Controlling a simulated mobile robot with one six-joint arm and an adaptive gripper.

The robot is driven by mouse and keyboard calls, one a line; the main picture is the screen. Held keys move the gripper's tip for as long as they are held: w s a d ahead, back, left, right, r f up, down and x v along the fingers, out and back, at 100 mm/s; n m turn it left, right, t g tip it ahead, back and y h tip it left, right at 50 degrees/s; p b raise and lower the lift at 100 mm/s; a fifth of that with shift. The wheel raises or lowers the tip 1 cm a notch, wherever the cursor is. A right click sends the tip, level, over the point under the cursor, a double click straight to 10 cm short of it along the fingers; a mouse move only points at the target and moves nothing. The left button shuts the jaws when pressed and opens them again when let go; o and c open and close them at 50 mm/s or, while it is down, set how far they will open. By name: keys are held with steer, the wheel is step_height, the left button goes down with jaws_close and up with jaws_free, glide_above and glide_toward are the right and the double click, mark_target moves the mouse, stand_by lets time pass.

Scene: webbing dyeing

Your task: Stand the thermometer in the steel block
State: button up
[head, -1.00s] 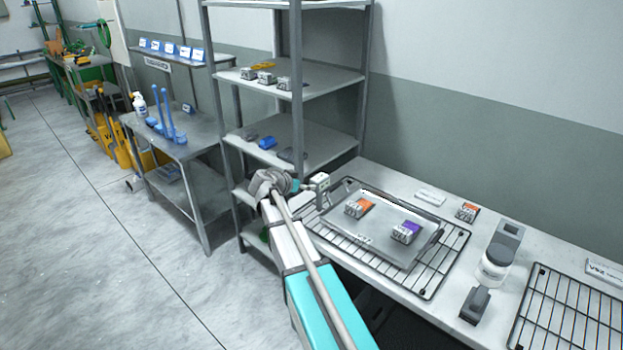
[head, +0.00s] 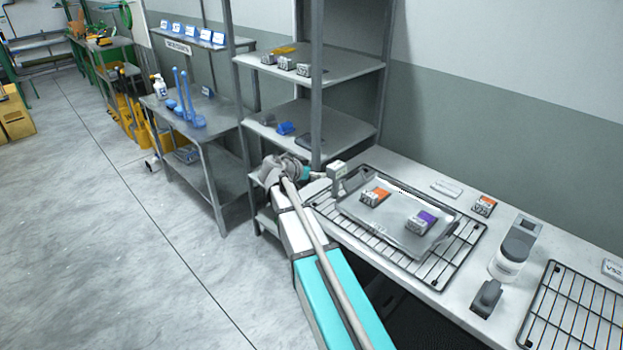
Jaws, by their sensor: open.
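I cannot make out the thermometer for certain. A small, upright grey-white block (head: 337,178) stands at the left end of the metal tray in the head view; it may be the steel block, but I cannot be sure. My gripper (head: 303,174) is at the end of my outstretched arm, just left of this block. It is small and partly hidden by my own wrist, and nothing is clearly visible in it.
The metal tray (head: 412,250) sits on a wire rack (head: 458,258), holding an orange-topped block (head: 375,196) and a purple-topped block (head: 422,222). A grey-white bottle-like device (head: 514,248) and another rack (head: 575,315) stand to the right. A shelf unit (head: 345,130) rises behind my gripper.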

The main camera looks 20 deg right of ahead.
steer(key=s+a+f+n+g+y, duration=0.1)
steer(key=s+a+f+n+y, duration=0.2)
steer(key=s+a, duration=0.3)
steer(key=s+a+f+n+g+y, duration=0.2)
steer(key=s+a+f+n+y, duration=0.2)
steer(key=s, duration=0.6)
steer(key=s+a+f+n+g+y, duration=0.2)
steer(key=s+a+n+y, duration=0.3)
steer(key=s+a, duration=0.3)
steer(key=shift+s+f+n, duration=0.55)
steer(key=shift+f+n, duration=0.25)
steer(key=shift+f, duration=0.1)
steer(key=shift+a, duration=0.1)
